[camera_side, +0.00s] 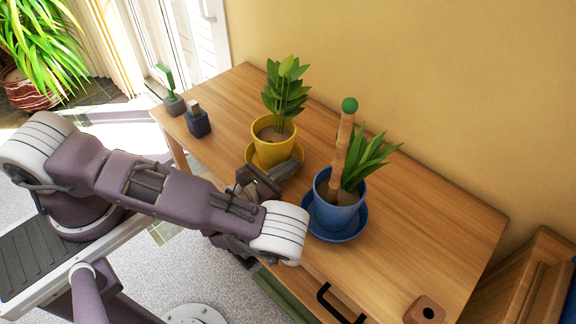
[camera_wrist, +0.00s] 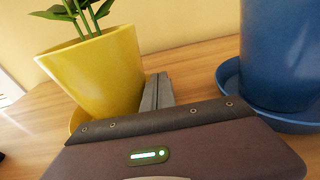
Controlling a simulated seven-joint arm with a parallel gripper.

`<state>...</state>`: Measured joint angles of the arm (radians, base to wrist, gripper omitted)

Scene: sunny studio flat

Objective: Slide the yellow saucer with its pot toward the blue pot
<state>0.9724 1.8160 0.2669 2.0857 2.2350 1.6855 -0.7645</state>
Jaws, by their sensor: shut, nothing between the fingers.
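The yellow pot (camera_side: 273,148) with a leafy plant stands upright on the yellow saucer (camera_side: 298,156) near the middle of the wooden table. In the wrist view the yellow pot (camera_wrist: 95,72) is at left, with a bit of the saucer (camera_wrist: 75,120) below it. The blue pot (camera_side: 338,212) stands on a blue saucer to its right; it also shows at the right edge of the wrist view (camera_wrist: 283,50). My gripper (camera_side: 284,171) is shut and empty, low between the two pots, close beside the yellow saucer. I cannot tell whether its fingers (camera_wrist: 157,92) touch the saucer.
The blue saucer (camera_side: 340,236) lies under the blue pot, which holds a tall stake with a green ball (camera_side: 349,105). A dark bottle (camera_side: 197,121) and small cactus (camera_side: 172,98) stand at the table's left end. A wooden block (camera_side: 425,311) lies at the front right.

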